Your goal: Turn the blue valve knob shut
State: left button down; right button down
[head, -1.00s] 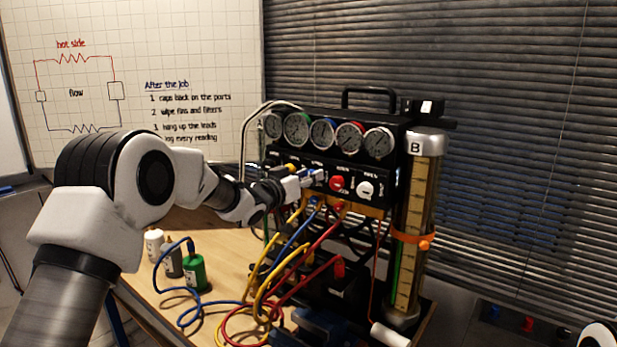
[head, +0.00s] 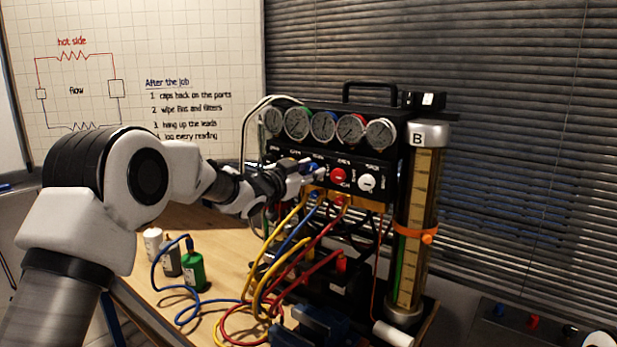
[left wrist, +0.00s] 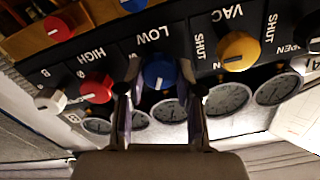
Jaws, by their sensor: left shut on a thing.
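The blue valve knob (left wrist: 158,72) sits on the black panel by the word LOW in the left wrist view. A white mark on it points down in that picture, toward the gauges. My left gripper (left wrist: 158,88) has one finger on each side of the knob and is shut on it. In the head view my left gripper (head: 308,171) reaches the panel from the left, and its fingers mostly hide the blue knob.
A red knob (left wrist: 96,88) and a yellow knob (left wrist: 238,50) flank the blue one closely. Gauges (head: 323,126) line the rig's top. Coloured hoses (head: 290,262) hang below the panel. A glass cylinder (head: 417,230) stands right. Small bottles (head: 193,271) stand on the wooden table (head: 215,235).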

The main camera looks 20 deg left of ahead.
pick_arm(q)
jog(key=m+b, duration=0.1)
jog(key=m, duration=0.1)
jog(key=m+b, duration=0.1)
jog(key=shift+f+m, duration=0.2)
jog(key=shift+m, duration=0.2)
jog(key=m+b, duration=0.3)
jog(key=shift+d+m, duration=0.1)
jog(key=shift+m, duration=0.2)
jog(key=m+b, duration=0.2)
jog(key=m, duration=0.1)
jog(key=shift+w+r, duration=0.1)
jog(key=shift+r+m+b, duration=0.1)
jog(key=shift+m+b, duration=0.25)
jog(key=shift+m, duration=0.55)
jog(key=shift+r, duration=0.1)
jog(key=c, duration=0.9)
grip_release()
jog(key=shift+w, duration=0.1)
jog(key=shift+o, duration=0.7)
jog(key=shift+w+f, duration=0.1)
jog(key=shift+f, duration=0.1)
